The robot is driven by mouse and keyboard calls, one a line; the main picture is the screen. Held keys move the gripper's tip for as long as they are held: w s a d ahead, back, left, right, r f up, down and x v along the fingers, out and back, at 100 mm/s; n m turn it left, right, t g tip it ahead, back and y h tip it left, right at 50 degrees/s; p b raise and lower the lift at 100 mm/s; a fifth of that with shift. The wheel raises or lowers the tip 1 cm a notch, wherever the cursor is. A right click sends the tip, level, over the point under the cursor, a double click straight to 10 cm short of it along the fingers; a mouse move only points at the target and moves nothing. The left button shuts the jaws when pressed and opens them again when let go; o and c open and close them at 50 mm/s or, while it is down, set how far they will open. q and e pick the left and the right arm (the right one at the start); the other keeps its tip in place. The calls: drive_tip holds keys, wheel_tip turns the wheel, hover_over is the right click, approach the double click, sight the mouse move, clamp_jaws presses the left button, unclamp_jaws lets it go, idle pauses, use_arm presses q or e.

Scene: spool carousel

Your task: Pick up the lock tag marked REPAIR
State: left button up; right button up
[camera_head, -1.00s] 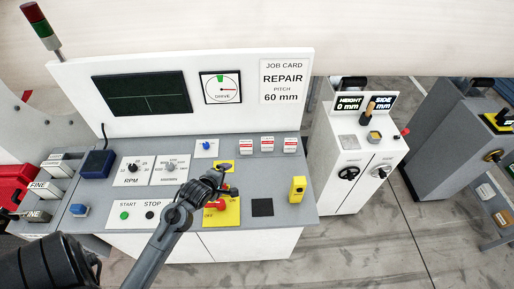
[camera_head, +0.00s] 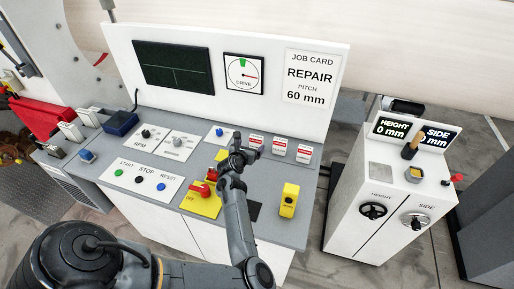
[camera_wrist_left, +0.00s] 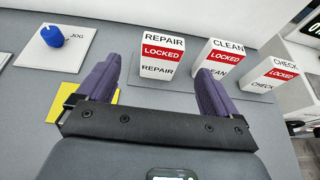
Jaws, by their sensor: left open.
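The REPAIR lock tag (camera_wrist_left: 162,56) is a white block with a red LOCKED band, standing upright on the grey console top. It is the leftmost of three tags, and in the head view (camera_head: 256,140) its lower part is close behind my gripper. The CLEAN tag (camera_wrist_left: 223,62) and the CHECK tag (camera_wrist_left: 273,80) stand to its right. My left gripper (camera_head: 246,153) is open and empty. In the left wrist view its purple fingers (camera_wrist_left: 158,66) are spread, with the REPAIR tag between and beyond them. Contact is not visible. My right gripper is out of view.
A blue JOG knob (camera_wrist_left: 52,36) sits left of the tags. A red switch (camera_head: 201,190) on a yellow plate is below my left gripper. A yellow block (camera_head: 289,199) stands to the right. The job card (camera_head: 311,78) on the back panel reads REPAIR.

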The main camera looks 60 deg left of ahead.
sight(255, 141)
use_arm(q)
drive_tip(key=x, duration=0.5)
drive_tip(key=shift+w+r, duration=0.15)
drive_tip(key=shift+x, duration=2.6)
drive_tip(key=shift+d, duration=0.1)
drive_tip(key=shift+c, duration=0.2)
drive_tip(key=c, duration=1)
